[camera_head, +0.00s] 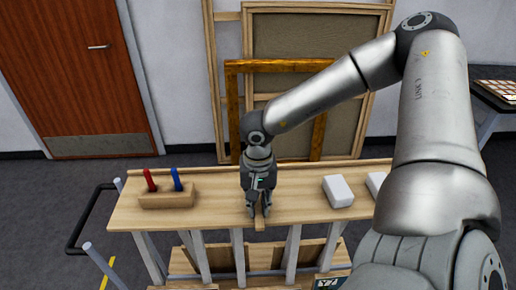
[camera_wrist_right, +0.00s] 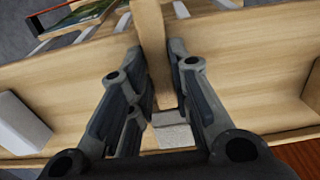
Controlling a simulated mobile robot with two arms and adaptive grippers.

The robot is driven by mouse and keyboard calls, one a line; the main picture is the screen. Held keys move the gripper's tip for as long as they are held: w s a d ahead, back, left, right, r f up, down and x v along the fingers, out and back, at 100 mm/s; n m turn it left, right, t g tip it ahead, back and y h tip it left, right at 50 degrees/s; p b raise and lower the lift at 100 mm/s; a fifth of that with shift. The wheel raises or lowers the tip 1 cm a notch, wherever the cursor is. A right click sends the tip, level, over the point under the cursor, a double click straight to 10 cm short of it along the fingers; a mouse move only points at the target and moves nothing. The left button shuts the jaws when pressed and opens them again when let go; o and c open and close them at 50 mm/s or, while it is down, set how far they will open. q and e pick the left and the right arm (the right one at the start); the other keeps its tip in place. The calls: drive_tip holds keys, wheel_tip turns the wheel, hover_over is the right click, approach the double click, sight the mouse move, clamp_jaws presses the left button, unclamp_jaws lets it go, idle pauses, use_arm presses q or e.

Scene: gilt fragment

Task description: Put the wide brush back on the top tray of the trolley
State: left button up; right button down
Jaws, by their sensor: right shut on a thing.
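My right gripper (camera_head: 259,213) is low over the middle of the trolley's wooden top tray (camera_head: 225,205), pointing down. In the right wrist view its fingers (camera_wrist_right: 162,85) are shut on the wide brush (camera_wrist_right: 151,35). The brush's pale wooden handle runs between the fingers and toward the tray's front edge; in the head view its end (camera_head: 260,223) shows just below the fingertips. A light grey part (camera_wrist_right: 173,133) shows behind the fingers, partly hidden. I cannot tell whether the brush touches the tray. My left gripper is not in view.
A wooden block (camera_head: 167,200) holding a red and a blue handled tool stands at the tray's left. White blocks (camera_head: 338,191) lie to the right. Wooden frames (camera_head: 310,85) lean against the wall behind. The tray around the gripper is clear.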

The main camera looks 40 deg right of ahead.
sight(258, 206)
drive_tip(key=shift+f, duration=0.1)
drive_tip(key=c, duration=1.3)
unclamp_jaws()
drive_tip(key=shift+r, duration=0.45)
drive_tip(key=shift+w+r+b, duration=0.1)
drive_tip(key=shift+r+b, duration=1.45)
drive_tip(key=shift+r, duration=4.05)
